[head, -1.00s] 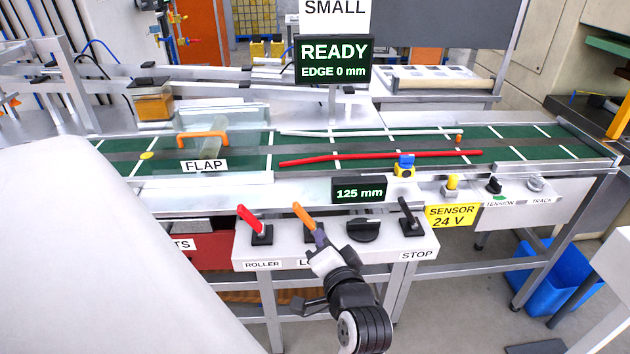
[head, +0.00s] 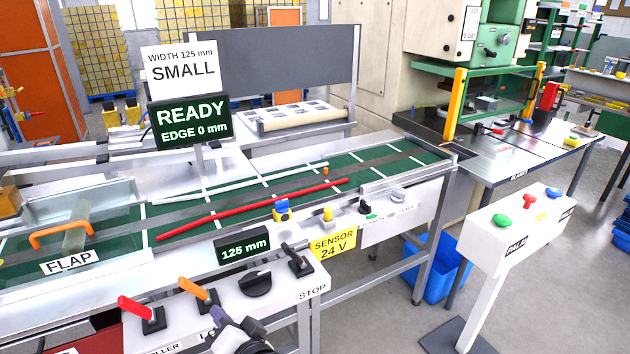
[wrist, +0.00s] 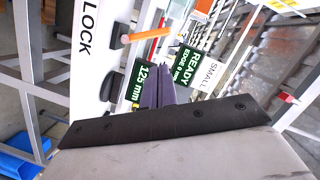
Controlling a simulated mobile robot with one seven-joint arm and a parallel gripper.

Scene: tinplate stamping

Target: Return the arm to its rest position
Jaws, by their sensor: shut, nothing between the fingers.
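My gripper (head: 224,322) is at the bottom edge of the head view, in front of the control panel. Its purple fingers also show in the wrist view (wrist: 160,88), shut together and empty. The orange lever (head: 194,289) stands on the panel just up and left of the fingers in the head view. In the wrist view the orange lever (wrist: 150,34) lies above the fingers, beside the LOCK label, with a visible gap. Most of my arm is out of the head view.
A red lever (head: 135,309), a black knob (head: 256,283) and a STOP lever (head: 297,261) share the panel (head: 312,281). The conveyor (head: 375,163) carries red and white strips. A button pedestal (head: 487,238) stands right; a blue bin (head: 437,268) sits under the conveyor. Open floor lies between.

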